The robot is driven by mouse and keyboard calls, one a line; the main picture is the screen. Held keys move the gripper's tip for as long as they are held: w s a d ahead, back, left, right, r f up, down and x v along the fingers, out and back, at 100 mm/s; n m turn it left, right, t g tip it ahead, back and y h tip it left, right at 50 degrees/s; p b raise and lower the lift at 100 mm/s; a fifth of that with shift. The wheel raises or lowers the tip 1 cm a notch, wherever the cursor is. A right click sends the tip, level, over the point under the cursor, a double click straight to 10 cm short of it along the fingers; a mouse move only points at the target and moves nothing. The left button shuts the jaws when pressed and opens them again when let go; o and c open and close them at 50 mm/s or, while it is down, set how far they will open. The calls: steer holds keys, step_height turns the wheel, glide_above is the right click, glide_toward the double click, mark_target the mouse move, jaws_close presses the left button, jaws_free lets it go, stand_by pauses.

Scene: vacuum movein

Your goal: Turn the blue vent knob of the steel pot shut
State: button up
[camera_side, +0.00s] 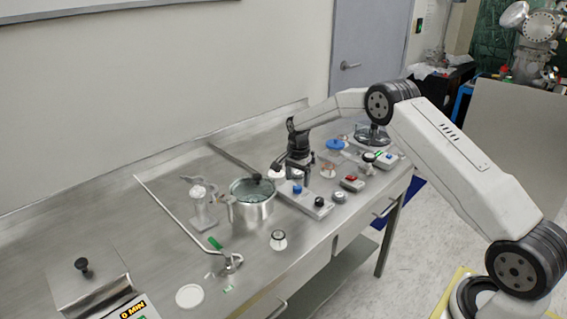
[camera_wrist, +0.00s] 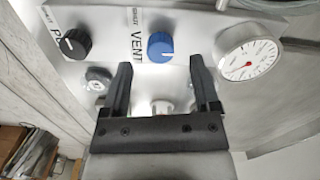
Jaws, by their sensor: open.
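The blue vent knob (camera_wrist: 160,47) sits on a pale panel marked VENT in the wrist view. In the side view the small blue knob (camera_side: 297,189) is on a grey control box (camera_side: 308,206) just right of the steel pot (camera_side: 252,210). My gripper (camera_wrist: 161,66) is open, with its two dark fingers apart and nothing visible held between them. In the wrist view the knob appears beyond the fingertips, between them and near the middle. My gripper (camera_side: 298,172) is above the back end of the box in the side view. I cannot tell the exact gap to the knob.
A black knob (camera_wrist: 75,44) is left of the blue one, and a round gauge (camera_wrist: 249,60) with a red needle is to its right. A red-topped box (camera_side: 352,183) and other bench items stand to the right. A green-handled part (camera_side: 215,243) lies near the pot.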

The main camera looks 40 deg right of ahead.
mark_target(297, 187)
steer(key=shift+f, duration=1.6)
jaws_close()
